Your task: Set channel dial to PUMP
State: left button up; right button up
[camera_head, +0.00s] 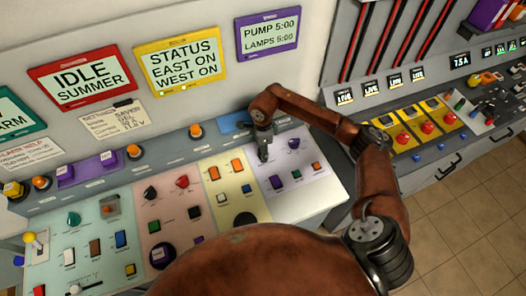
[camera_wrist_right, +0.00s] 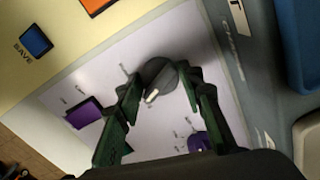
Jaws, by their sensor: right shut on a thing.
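The channel dial (camera_wrist_right: 160,74) is a dark grey round knob with a white pointer mark, on the pale lilac panel. In the wrist view the mark points toward the lower left. My right gripper (camera_wrist_right: 163,90) has its green-black fingers on both sides of the dial and is shut on it. In the head view my right gripper (camera_head: 263,150) reaches down to the top of the lilac panel (camera_head: 315,193), hiding the dial there. The small position labels around the dial are too small to read. My left gripper is not in view.
A purple display (camera_head: 271,35) reads PUMP 5:00, LAMPS 5:00. A purple knob (camera_head: 293,144) and small purple, green and orange buttons sit nearby on the lilac panel. A yellow panel (camera_head: 230,190) lies left of it. A grey console with red buttons (camera_head: 428,127) stands at right.

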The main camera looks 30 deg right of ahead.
jog(key=m, duration=0.5)
jog(key=shift+b, duration=0.3)
jog(key=m, duration=0.5)
jog(key=shift+m, duration=0.3)
jog(key=o, duration=1.1)
jog(key=shift+r, duration=0.1)
notch_tip(320, 180, up, 12)
jog(key=shift+f, duration=0.1)
